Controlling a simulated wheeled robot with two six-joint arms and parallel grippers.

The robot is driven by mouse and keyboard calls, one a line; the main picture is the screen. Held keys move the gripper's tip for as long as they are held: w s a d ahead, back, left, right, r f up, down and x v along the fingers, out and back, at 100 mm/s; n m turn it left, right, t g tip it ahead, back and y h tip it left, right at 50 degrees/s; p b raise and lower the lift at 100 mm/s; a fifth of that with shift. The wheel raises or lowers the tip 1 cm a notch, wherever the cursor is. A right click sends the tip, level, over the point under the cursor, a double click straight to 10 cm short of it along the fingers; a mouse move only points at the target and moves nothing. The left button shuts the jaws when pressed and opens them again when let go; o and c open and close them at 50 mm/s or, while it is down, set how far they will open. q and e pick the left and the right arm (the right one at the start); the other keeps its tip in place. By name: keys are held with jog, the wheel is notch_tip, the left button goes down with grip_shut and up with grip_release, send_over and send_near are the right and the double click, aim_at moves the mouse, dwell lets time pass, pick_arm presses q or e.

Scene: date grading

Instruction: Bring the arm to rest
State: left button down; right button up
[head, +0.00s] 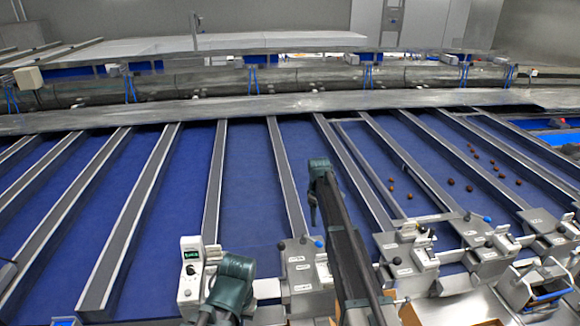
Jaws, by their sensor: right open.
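My right arm reaches up from the bottom centre. Its right gripper (313,212) hangs down from the green wrist over a blue lane right of centre. It is small and seen edge-on, and nothing shows in it; it is open. It is well left of the dark brown dates (451,182). A green joint of my left arm shows at the bottom, left of centre. The left fingers are not visible.
Blue belt lanes (180,190) are split by long grey rails (130,220). Several dates lie scattered in the right lanes. A white control box (190,270) and metal units (405,260) line the near edge. The left lanes are empty.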

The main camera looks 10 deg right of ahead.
jog(key=s+a+f+m+b, duration=0.1)
jog(key=s+a+f+b, duration=0.4)
jog(key=s, duration=0.7)
jog(key=s+a+f+m+b, duration=0.2)
jog(key=s+a+f+b, duration=0.4)
jog(key=s+f+b, duration=0.4)
jog(key=s+a+f+m+b, duration=0.1)
jog(key=s+a+f+b, duration=0.5)
jog(key=s, duration=1)
notch_tip(320, 180, down, 2)
jog(key=shift+s+a+f+g+b, duration=0.15)
jog(key=shift+g+b, duration=0.25)
jog(key=shift+b, duration=0.6)
